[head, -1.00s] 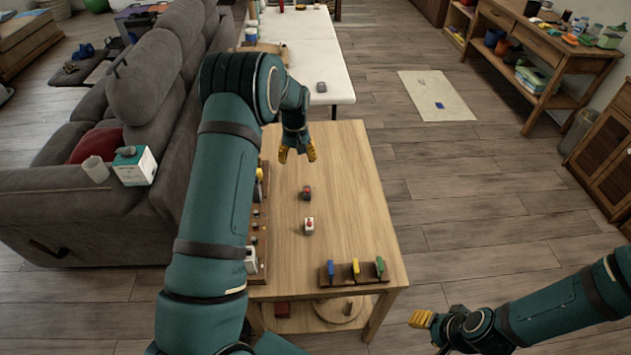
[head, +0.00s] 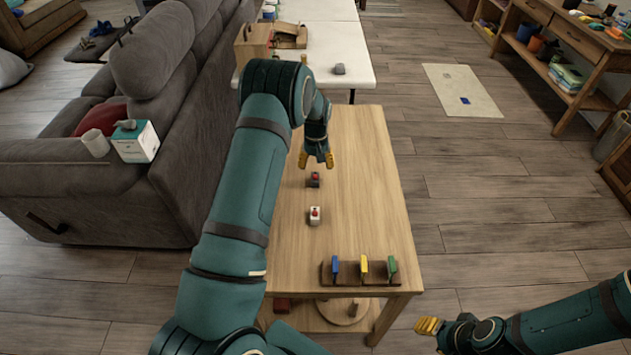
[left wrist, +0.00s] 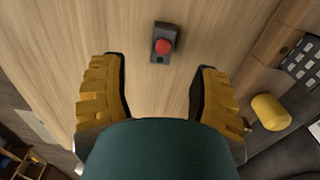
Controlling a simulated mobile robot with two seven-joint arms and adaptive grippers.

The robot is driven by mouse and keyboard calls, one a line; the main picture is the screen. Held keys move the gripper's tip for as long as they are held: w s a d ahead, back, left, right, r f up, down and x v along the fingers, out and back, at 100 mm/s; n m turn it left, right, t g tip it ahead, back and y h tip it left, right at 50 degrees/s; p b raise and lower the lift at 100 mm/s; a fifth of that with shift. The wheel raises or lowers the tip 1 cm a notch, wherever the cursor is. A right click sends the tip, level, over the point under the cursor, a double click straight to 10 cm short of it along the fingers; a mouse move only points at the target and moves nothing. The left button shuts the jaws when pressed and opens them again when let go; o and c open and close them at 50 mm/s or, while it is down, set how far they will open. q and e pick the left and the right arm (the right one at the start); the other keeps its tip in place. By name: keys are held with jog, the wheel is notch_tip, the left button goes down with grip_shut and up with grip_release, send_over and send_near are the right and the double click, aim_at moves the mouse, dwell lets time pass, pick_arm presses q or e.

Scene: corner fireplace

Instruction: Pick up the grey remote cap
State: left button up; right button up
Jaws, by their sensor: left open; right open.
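A small dark grey block with a red button (head: 315,180) lies on the wooden table (head: 365,190); it is the grey piece nearest my left gripper, though I cannot tell for sure that it is the remote cap. My left gripper (head: 317,160) is open and empty, its fingertips just beyond the block in the head view. In the left wrist view the block (left wrist: 164,43) lies past the open fingertips (left wrist: 158,68), apart from them. A white block with a red button (head: 315,216) is nearer the table's front. My right gripper (head: 428,326) is open and empty, right of the table.
A rack with blue, yellow and green pieces (head: 362,272) stands at the table's front edge. A grey item (head: 338,69) sits on the white table (head: 345,40) behind. The sofa (head: 100,200) borders the left. My left arm hides the table's left side.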

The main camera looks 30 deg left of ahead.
aim_at(315, 175)
pick_arm(q)
jog(key=shift+s+f+b, duration=0.2)
jog(key=shift+f+b, duration=0.45)
jog(key=shift+f, duration=2.5)
jog(key=shift+r, duration=0.1)
jog(key=c, duration=1)
